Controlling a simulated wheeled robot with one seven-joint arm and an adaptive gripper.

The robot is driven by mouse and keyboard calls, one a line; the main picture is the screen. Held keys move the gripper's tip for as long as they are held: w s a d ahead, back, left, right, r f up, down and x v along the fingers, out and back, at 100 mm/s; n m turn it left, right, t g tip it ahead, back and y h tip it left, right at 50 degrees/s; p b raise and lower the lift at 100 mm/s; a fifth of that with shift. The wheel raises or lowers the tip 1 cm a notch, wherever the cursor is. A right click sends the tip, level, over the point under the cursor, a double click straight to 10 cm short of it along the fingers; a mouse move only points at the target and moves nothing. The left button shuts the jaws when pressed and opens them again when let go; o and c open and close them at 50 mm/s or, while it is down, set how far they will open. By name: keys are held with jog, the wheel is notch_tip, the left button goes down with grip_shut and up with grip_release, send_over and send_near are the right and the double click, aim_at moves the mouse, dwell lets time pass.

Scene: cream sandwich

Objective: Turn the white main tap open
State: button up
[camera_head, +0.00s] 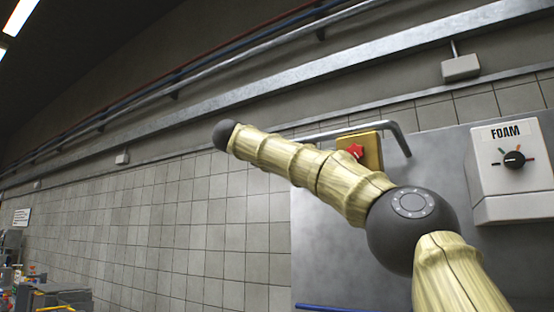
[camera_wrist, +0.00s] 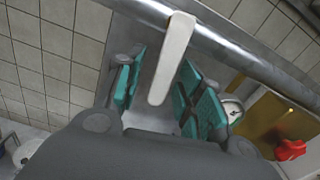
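The white main tap (camera_wrist: 173,57) shows in the wrist view as a long flat lever hanging from a thick metal pipe (camera_wrist: 215,40). My gripper (camera_wrist: 161,86) has two green-padded fingers standing apart, one on each side of the lever in the picture. A gap shows between the lever and the left pad; the right pad is close to it, and contact cannot be told. How deep the lever sits between the fingers is also unclear. In the head view my arm hides the tap and the gripper.
A brass-coloured block with a red knob (camera_head: 356,152) is beside the pipe; the knob also shows in the wrist view (camera_wrist: 290,149). A white FOAM box (camera_head: 512,178) with a black dial is on the right. Tiled wall (camera_head: 190,220) fills the left.

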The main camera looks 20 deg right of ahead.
jog(key=shift+s+a, duration=0.1)
jog(key=shift+a, duration=0.1)
jog(key=v, duration=1.1)
jog(key=shift+s+a, duration=0.25)
